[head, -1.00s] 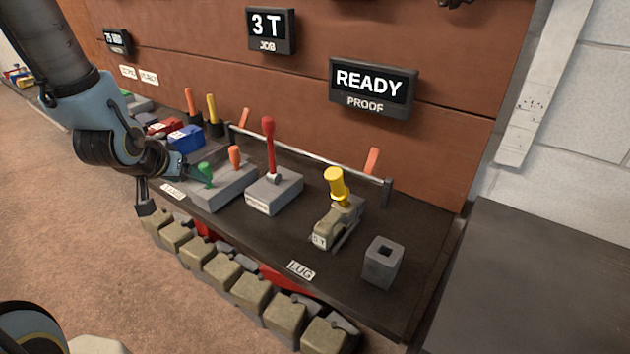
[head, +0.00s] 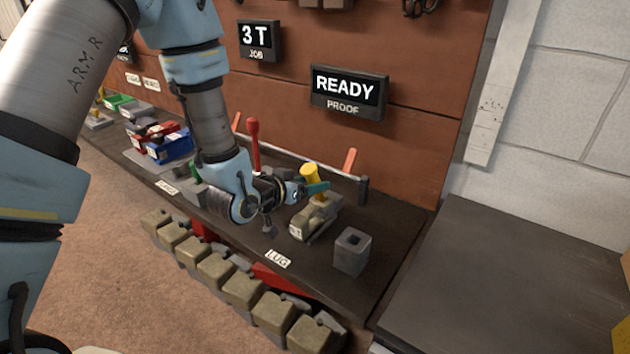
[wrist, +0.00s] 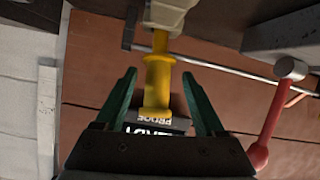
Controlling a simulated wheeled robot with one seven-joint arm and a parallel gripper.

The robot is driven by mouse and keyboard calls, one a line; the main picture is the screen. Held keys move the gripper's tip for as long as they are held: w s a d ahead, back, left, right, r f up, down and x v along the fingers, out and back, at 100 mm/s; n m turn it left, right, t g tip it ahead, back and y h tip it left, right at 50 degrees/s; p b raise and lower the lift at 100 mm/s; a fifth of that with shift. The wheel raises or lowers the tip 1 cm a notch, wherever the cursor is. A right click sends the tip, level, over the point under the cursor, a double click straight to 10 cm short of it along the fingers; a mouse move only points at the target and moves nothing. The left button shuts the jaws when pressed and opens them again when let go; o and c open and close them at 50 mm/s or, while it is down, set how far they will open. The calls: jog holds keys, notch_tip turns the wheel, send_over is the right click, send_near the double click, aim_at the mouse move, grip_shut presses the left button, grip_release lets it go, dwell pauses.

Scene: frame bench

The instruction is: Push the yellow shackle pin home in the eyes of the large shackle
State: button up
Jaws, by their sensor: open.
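The yellow shackle pin (head: 310,170) stands upright in the top of the khaki large shackle (head: 322,208) on the bench, with its yellow head and collar well above the shackle. My gripper (head: 310,188) is beside the pin in the head view, one green finger showing in front of it. In the wrist view my open gripper (wrist: 158,74) has one finger on each side of the pin (wrist: 158,80), with a gap on both sides. The shackle (wrist: 172,14) is at the top of that view. The pin's lower part is hidden inside the shackle.
A rail (head: 300,160) runs along the back of the bench. A grey block with a square hole (head: 352,251) is right of the shackle. The PROOF display (head: 348,93) reads READY.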

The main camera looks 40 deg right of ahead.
jog(key=d, duration=0.1)
jog(key=d+p, duration=0.2)
jog(key=shift+w+d+f, duration=0.25)
jog(key=shift+w+d, duration=0.1)
jog(key=shift+w, duration=0.05)
jog(key=shift+w+d+f, duration=0.1)
jog(key=shift+d+f, duration=0.2)
jog(key=shift+d, duration=0.1)
grip_shut()
